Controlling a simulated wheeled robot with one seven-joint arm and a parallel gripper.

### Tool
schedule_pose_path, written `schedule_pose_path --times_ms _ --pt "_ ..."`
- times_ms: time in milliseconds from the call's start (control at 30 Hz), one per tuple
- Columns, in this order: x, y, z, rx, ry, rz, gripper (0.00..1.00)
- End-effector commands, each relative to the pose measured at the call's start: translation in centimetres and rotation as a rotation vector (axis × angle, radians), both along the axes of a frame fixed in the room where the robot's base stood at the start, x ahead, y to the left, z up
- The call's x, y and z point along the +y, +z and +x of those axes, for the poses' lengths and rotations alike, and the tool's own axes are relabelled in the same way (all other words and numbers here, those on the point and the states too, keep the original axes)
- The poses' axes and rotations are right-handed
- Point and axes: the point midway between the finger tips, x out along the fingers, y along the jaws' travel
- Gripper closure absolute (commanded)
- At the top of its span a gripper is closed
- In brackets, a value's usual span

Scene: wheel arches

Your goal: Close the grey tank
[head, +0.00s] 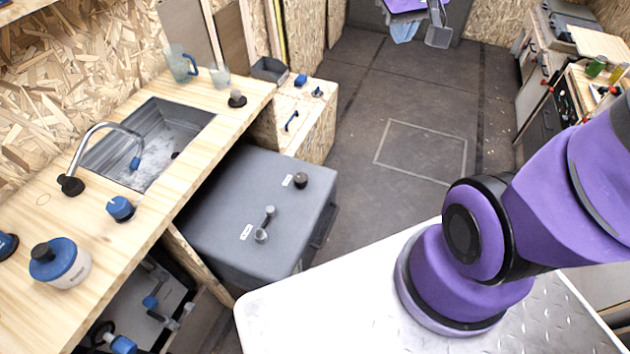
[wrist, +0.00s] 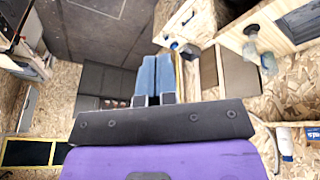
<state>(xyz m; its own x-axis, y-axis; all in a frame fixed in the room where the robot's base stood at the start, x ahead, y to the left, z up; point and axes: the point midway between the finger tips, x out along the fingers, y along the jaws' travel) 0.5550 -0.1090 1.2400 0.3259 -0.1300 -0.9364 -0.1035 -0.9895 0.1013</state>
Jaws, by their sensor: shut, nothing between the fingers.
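The grey tank (head: 228,200) stands low beside the wooden counter, partly tucked under it, in the head view. On its top are a round dark cap (head: 300,180) near the far right corner and a grey valve-like handle (head: 265,225) nearer the middle, each beside a small white label. I cannot tell whether the cap or handle is open or closed. In the wrist view my gripper (wrist: 154,75) has its two blue fingers together with nothing between them. The tank cannot be made out in the wrist view, and my gripper is apart from it.
The counter (head: 190,215) carries a sink (head: 150,140), a tap (head: 95,135), a blue-lidded jar (head: 60,265) and a clear jug (head: 180,65). A wooden box (head: 310,120) stands behind the tank. A white surface (head: 320,310) is in front. The dark floor (head: 400,100) beyond is clear.

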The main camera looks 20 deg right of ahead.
Motion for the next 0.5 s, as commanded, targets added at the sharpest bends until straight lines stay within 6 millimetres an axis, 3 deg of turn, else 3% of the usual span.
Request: schedule_pose_path --times_ms 200,500 --pt "-2.3 -5.3 4.0 0.055 -0.025 0.009 1.0" --pt "-4.9 -13.6 7.9 0.105 -0.048 0.07 1.0"
